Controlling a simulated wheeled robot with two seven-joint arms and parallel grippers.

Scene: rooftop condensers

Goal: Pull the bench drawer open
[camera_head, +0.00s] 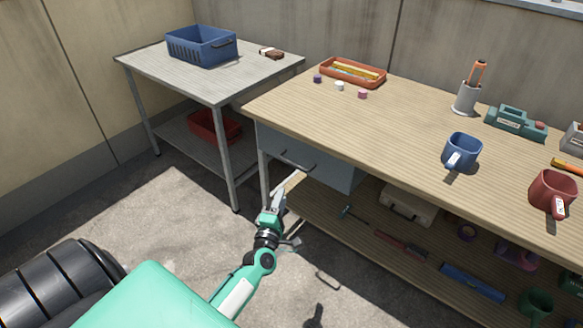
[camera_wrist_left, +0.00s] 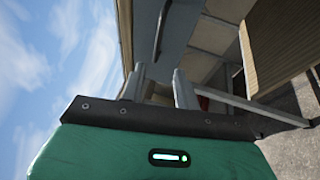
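The bench drawer (camera_head: 278,148) has a blue-grey front under the left end of the wooden-topped bench (camera_head: 400,125). Its front looks flush with the bench, with no gap showing. A dark bar handle (camera_head: 297,163) crosses the front; the handle also shows in the left wrist view (camera_wrist_left: 160,32), beyond the fingertips. My left gripper (camera_head: 279,197) is below and in front of the handle, apart from it. In the left wrist view its two grey fingers (camera_wrist_left: 158,80) stand apart with nothing between them. My right gripper is in neither view.
A grey table (camera_head: 135,62) with a blue basket (camera_head: 200,50) stands left of the bench. The bench's lower shelf (camera_head: 325,222) holds tools and a case (camera_head: 408,203). Mugs and an orange tray (camera_head: 352,85) are on top. A small bar (camera_head: 328,280) lies on the otherwise fairly open floor.

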